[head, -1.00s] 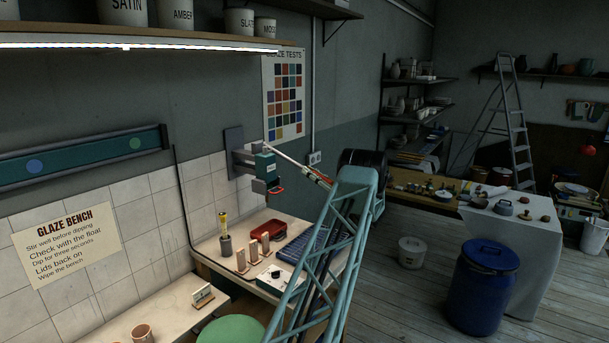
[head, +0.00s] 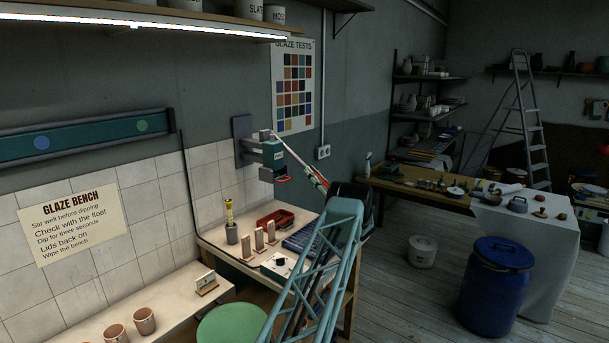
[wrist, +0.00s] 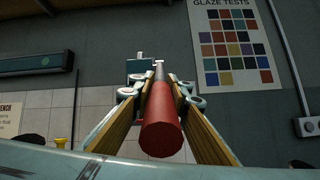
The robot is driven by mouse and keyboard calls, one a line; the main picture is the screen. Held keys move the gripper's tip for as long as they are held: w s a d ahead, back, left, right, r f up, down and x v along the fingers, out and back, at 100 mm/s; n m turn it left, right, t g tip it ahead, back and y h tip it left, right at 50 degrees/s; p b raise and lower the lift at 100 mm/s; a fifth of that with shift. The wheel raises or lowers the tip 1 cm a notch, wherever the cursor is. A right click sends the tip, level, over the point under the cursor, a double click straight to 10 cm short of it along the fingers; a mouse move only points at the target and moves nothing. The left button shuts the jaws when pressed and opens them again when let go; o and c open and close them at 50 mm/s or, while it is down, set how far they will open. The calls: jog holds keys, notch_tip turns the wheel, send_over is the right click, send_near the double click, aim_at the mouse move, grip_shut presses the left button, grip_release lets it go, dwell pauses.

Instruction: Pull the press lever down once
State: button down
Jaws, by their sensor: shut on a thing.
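The press (head: 275,155) is a teal and grey unit on the wall plate above the back bench. Its lever (head: 295,155) is a pale rod that slopes down to the right from the press head to a red grip (head: 314,175). In the wrist view the red grip (wrist: 162,130) points toward the camera, with the rod and press behind it. My gripper (wrist: 161,98) has its two yellow-edged fingers on either side of the grip and is shut on it. In the head view my arm partly hides the gripper.
A glaze test chart (head: 293,90) hangs behind the lever. A blue barrel (head: 494,285) stands on the floor at the right.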

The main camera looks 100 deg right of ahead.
jog(key=shift+f, duration=0.5)
jog(key=c, duration=2.6)
grip_release()
jog(key=shift+s+r, duration=0.1)
jog(key=shift+s, duration=0.05)
jog(key=shift+o, duration=0.7)
jog(key=shift+r, duration=0.15)
jog(key=shift+v, duration=5.9)
jog(key=shift+c, duration=0.4)
